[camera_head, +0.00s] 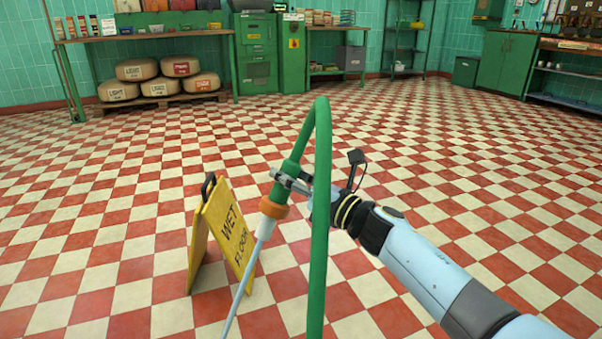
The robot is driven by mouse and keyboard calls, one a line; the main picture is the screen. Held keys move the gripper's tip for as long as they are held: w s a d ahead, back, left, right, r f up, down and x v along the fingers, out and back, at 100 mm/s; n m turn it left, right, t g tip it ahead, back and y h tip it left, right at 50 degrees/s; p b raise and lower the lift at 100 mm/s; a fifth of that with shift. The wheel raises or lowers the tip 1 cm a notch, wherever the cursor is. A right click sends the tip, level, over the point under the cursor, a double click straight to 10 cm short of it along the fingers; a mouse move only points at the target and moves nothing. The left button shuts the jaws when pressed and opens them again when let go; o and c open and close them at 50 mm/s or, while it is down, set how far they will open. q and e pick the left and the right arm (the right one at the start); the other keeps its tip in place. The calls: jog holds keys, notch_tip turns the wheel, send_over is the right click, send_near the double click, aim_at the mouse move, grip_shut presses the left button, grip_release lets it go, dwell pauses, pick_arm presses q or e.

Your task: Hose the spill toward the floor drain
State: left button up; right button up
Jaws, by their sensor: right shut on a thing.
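The green hose (321,200) loops up in front of me and over to its nozzle (273,208), which has an orange collar and a pale tip. My right gripper (290,183) is shut on the hose just above the orange collar, with the tip tilted down to the left. A thin pale blue stream (240,290) runs from the tip down past the frame's bottom edge. Where it lands is out of view. I cannot make out the spill or the floor drain. My left gripper is not in view.
A yellow wet floor sign (228,235) stands just left of the stream. Sacks (160,78) lie on a pallet under a bench at the back left. Green cabinets (256,52) and shelves line the back wall. The checkered floor (430,130) between is clear.

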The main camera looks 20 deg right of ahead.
jog(key=s+a+p, duration=0.1)
jog(key=s+a, duration=0.1)
jog(key=a, duration=0.5)
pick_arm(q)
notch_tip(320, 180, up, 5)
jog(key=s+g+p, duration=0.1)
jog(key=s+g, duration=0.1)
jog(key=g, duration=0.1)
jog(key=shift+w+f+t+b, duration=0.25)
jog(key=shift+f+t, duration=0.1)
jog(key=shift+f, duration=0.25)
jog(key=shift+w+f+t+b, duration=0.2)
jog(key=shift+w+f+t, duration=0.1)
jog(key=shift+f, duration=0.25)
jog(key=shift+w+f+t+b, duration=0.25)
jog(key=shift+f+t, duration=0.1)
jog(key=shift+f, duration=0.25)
pick_arm(e)
jog(key=s+d, duration=0.3)
jog(key=s, duration=0.8)
jog(key=s+d, duration=0.3)
jog(key=s, duration=0.9)
jog(key=shift+d, duration=0.3)
